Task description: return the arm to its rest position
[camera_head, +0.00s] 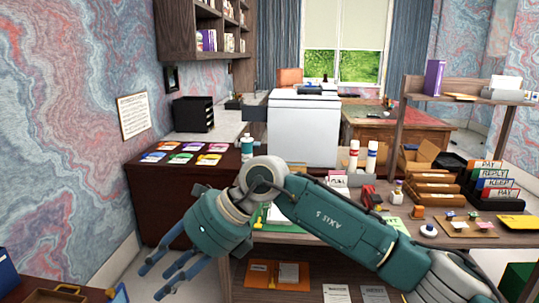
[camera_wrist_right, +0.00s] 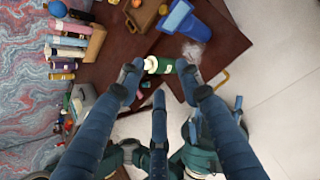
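My right arm (camera_head: 335,220) comes in from the lower right and reaches across the front of the desk. Its right gripper (camera_head: 168,275) hangs at the lower left, pointing down and left, with its blue fingers spread and nothing seen between them. In the right wrist view the gripper (camera_wrist_right: 162,84) also has its fingers apart. A green bottle with a white cap (camera_wrist_right: 160,65) shows beyond the fingertips on a dark red surface; it looks apart from them, though the gap is hard to judge. My left gripper is not in view.
The desk (camera_head: 290,238) stands behind the arm, with stamps and trays at its right. A dark red cabinet (camera_head: 150,200) with coloured cards stands at the left. A brown table corner (camera_head: 30,290) lies at the lower left. Pale floor (camera_head: 122,262) shows between.

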